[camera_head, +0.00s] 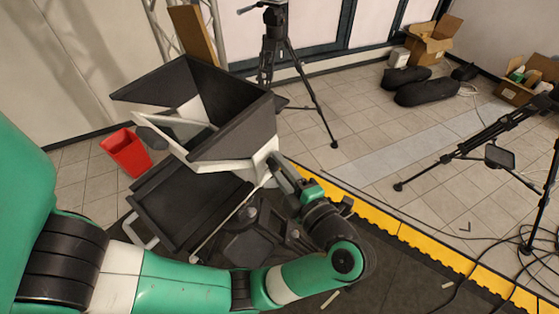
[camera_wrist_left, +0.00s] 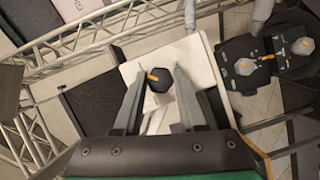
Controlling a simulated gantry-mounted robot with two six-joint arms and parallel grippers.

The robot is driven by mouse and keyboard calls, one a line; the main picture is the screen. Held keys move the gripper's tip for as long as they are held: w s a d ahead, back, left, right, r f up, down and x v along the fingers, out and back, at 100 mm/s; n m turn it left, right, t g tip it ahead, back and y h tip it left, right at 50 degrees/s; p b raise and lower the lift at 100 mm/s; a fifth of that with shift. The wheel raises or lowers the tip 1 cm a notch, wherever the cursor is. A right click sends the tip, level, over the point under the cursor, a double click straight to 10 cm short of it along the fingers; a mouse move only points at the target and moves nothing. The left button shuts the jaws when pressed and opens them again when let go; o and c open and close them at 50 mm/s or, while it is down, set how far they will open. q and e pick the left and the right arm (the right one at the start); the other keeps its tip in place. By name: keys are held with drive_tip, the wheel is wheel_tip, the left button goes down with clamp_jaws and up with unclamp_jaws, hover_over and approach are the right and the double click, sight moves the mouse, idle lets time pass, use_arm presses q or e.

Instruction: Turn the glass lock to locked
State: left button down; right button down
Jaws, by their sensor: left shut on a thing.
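The glass lock appears to be the dark faceted knob with a small yellow-orange pointer (camera_wrist_left: 161,80), set on a pale face in the left wrist view. My left gripper (camera_wrist_left: 160,72) has one finger on each side of the knob and is shut on it. In the head view my left gripper (camera_head: 277,165) reaches the right side of a black and white hopper-shaped machine (camera_head: 230,115). The knob is hidden there. My right gripper is not in view.
A dark panel with similar knobs (camera_wrist_left: 268,62) lies right of the pale face in the left wrist view. A red bin (camera_head: 126,152) stands left of the machine. A tripod (camera_head: 290,60) stands behind it. Cables (camera_head: 470,250) lie on the floor at right.

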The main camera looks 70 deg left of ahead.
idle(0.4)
use_arm(q)
drive_tip(key=shift+c, duration=2.3)
unclamp_jaws()
drive_tip(key=v, duration=0.3)
drive_tip(key=b+v, duration=0.8)
drive_tip(key=b, duration=0.3)
drive_tip(key=shift+d, duration=0.3)
drive_tip(key=shift+w, duration=0.1)
